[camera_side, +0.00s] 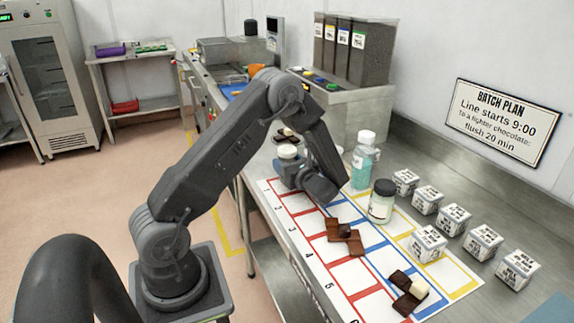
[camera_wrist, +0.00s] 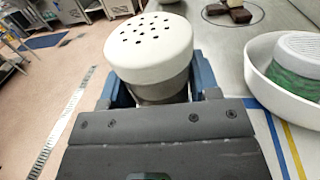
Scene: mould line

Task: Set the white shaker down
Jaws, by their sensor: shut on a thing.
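The white shaker (camera_wrist: 150,45) has a domed white cap with small dark holes. It stands upright between the jaws of my gripper (camera_wrist: 155,92) in the wrist view, with its lower body hidden by the jaws. In the side view its white top (camera_side: 288,152) shows at my gripper (camera_side: 290,178), near the far end of the numbered mat (camera_side: 310,252). My gripper is shut on the shaker. Its base is hidden, so I cannot tell whether it touches the surface.
A teal bottle (camera_side: 362,168) and a black-lidded jar (camera_side: 382,203) stand right of my gripper. Chocolate pieces (camera_side: 345,236) lie on the mat, with more (camera_side: 408,292) nearer. Several white labelled cubes (camera_side: 428,244) stand at the right. The wrist view shows a white dish (camera_wrist: 262,88) close by.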

